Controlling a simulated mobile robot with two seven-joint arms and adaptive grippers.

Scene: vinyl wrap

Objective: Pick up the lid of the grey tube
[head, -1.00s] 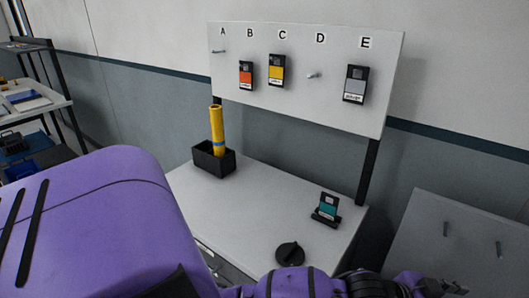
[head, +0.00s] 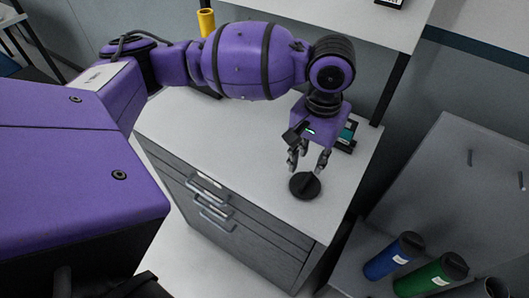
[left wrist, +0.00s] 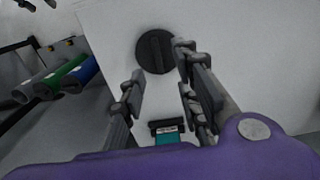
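A round black lid (head: 304,186) with a raised bar across its top lies flat on the light table top. My left gripper (head: 308,163) is just behind and above the lid, pointing down, with its fingers apart and nothing between them. In the left wrist view the lid (left wrist: 155,51) lies beyond the fingertips (left wrist: 160,68), not between them. The grey tube (left wrist: 26,88) lies beside the green and blue tubes at the left of that view. It is partly cut off at the head view's lower right edge (head: 488,288). My right gripper is not in view.
A teal-fronted device (head: 347,136) stands close behind my left gripper, partly hidden. The blue tube (head: 394,256) and green tube (head: 432,273) lie on a grey stand at the right. A yellow tube (head: 207,21) is behind my arm.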

